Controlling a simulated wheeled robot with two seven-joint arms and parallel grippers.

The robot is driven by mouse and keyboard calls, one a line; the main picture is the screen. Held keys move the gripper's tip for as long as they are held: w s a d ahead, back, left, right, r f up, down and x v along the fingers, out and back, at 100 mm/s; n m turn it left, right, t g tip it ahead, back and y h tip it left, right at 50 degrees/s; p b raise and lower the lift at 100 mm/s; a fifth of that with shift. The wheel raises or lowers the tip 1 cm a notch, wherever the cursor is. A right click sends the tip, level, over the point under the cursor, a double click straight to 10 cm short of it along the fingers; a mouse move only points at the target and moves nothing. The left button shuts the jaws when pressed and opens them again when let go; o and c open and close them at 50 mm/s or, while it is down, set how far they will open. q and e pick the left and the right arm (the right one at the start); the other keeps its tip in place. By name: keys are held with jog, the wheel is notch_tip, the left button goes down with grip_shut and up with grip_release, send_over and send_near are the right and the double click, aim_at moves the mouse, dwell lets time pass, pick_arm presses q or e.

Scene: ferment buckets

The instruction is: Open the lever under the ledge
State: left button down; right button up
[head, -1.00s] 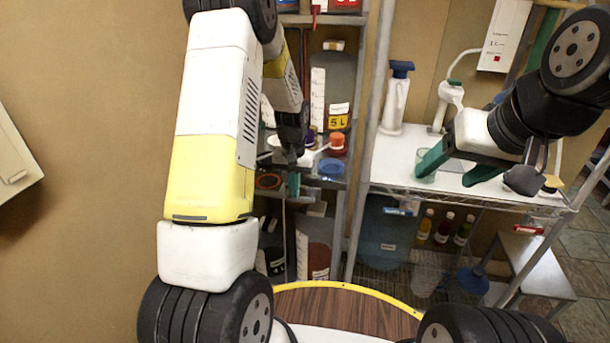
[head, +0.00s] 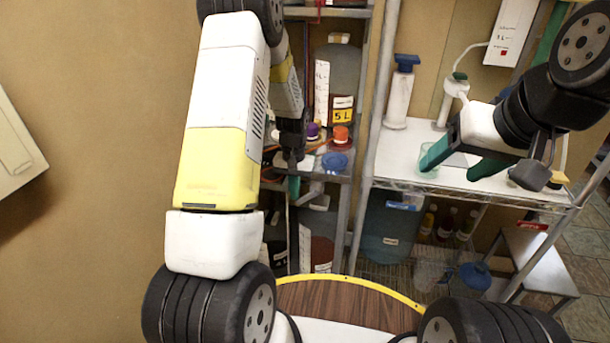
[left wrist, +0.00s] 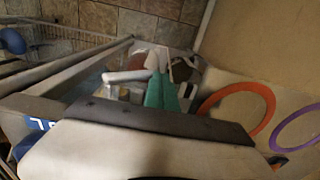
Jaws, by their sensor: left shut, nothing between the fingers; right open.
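A white lever (left wrist: 127,76) shows in the left wrist view, pointing left, beyond a dark ledge edge (left wrist: 150,116). In the head view a pale bar that looks like the lever (head: 312,190) is just right of my left gripper (head: 294,187). That gripper is shut and empty, its green fingertips pointing down at the shelf front. In the left wrist view the shut fingertips (left wrist: 161,92) are close to the lever's right end; I cannot tell whether they touch it. My right gripper (head: 461,163) is open over the white bench.
A shelf rack holds a large jug (head: 341,75) with a 5 L label, an orange cap (head: 340,135) and a blue lid (head: 335,161). A white bench (head: 395,155) with a pump bottle (head: 400,92) stands to the right. Orange (left wrist: 268,100) and purple (left wrist: 297,127) rings show in the left wrist view.

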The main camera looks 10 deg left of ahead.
pick_arm(q)
jog(key=shift+r, duration=0.1)
dwell(0.4)
jog(key=shift+r, duration=0.7)
notch_tip(320, 180, up, 8)
dwell(0.4)
